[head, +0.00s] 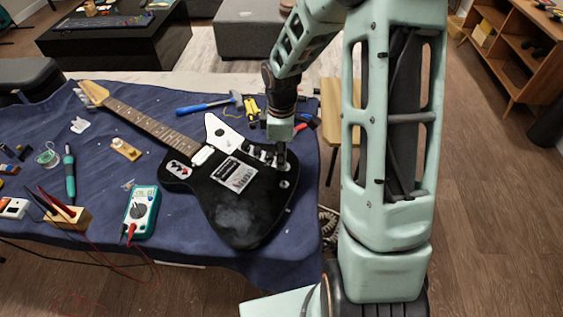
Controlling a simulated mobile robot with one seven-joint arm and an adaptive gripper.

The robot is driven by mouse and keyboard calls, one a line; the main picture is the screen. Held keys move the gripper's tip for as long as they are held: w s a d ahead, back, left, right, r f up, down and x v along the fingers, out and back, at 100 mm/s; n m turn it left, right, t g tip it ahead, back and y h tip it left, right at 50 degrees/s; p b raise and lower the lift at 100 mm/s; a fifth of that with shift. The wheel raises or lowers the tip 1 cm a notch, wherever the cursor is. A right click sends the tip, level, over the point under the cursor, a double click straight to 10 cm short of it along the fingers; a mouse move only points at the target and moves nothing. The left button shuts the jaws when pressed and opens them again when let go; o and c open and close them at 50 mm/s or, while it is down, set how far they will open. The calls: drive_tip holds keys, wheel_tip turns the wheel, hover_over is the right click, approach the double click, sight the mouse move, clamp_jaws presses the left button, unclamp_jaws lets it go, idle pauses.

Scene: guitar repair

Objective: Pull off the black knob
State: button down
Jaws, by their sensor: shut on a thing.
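A black electric guitar (238,205) lies on a blue cloth on the table, its neck (150,125) pointing to the upper left. It has a white pickguard (220,132) and a metal bridge (233,175). A row of small controls (262,153) sits along its upper right edge. My gripper (281,165) points down at the right end of this row, close to the guitar body. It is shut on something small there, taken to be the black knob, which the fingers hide. I cannot tell whether the knob is still on its post.
A teal multimeter (142,210) with red and black leads stands left of the guitar. A blue hammer (208,104) and several yellow and red tools lie behind it. A teal screwdriver (70,175) lies at left. The cloth (300,205) right of the guitar is clear.

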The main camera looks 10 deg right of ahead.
drive_tip(key=shift+r, duration=0.15)
drive_tip(key=shift+r+p, duration=2.5)
drive_tip(key=shift+r, duration=0.4)
